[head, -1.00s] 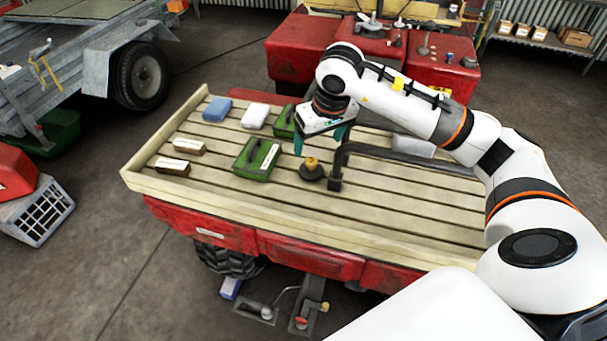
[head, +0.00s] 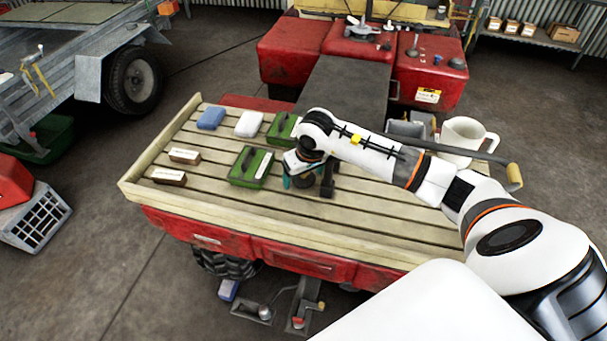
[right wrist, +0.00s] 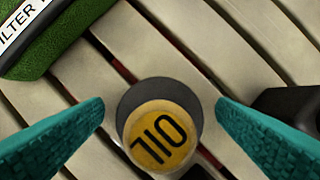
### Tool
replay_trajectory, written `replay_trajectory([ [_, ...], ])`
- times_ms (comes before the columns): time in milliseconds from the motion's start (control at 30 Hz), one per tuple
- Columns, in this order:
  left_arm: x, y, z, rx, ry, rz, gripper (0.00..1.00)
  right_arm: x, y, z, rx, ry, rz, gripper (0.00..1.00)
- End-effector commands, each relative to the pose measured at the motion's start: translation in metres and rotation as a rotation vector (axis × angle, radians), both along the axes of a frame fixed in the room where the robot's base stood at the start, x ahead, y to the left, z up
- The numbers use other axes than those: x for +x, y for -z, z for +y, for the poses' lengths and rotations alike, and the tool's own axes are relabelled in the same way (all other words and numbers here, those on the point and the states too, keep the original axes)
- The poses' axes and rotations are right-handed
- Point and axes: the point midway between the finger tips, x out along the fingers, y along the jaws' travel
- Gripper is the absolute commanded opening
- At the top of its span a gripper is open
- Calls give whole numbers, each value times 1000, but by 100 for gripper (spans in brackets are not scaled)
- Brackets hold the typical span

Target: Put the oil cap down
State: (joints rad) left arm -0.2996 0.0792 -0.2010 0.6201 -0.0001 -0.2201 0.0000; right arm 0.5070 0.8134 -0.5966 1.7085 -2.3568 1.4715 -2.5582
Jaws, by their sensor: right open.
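The oil cap (right wrist: 160,134) has a yellow top marked OIL over a wider dark disc. It stands upright on the slatted wooden deck (head: 360,222). In the right wrist view it sits low in the middle, between my two teal fingers. My right gripper (head: 303,183) is open over it, with a visible gap on both sides. In the head view the gripper and wrist hide most of the cap. My left gripper is not in view.
A green box (head: 251,168) stands just left of the gripper, and a black post (head: 327,178) just right. Blue (head: 210,117) and white (head: 249,123) packs lie farther back. A white mug (head: 463,138) and a wooden-gripped handle (head: 514,174) are at right. The front deck is clear.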

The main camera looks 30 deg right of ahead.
Motion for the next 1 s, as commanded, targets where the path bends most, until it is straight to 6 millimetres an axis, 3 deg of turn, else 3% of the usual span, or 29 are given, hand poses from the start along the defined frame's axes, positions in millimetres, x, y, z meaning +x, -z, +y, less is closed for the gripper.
replay_trajectory([
  [133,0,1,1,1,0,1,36,0,0,0,0,0,0,80],
  [400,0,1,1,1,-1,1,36,0,0,0,0,0,0,36],
  [467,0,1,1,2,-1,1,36,0,0,0,0,0,0,30],
  [767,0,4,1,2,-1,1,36,1,-9,0,1,0,-2,30],
  [1000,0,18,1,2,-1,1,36,1,-55,-1,-1,0,-6,30],
])
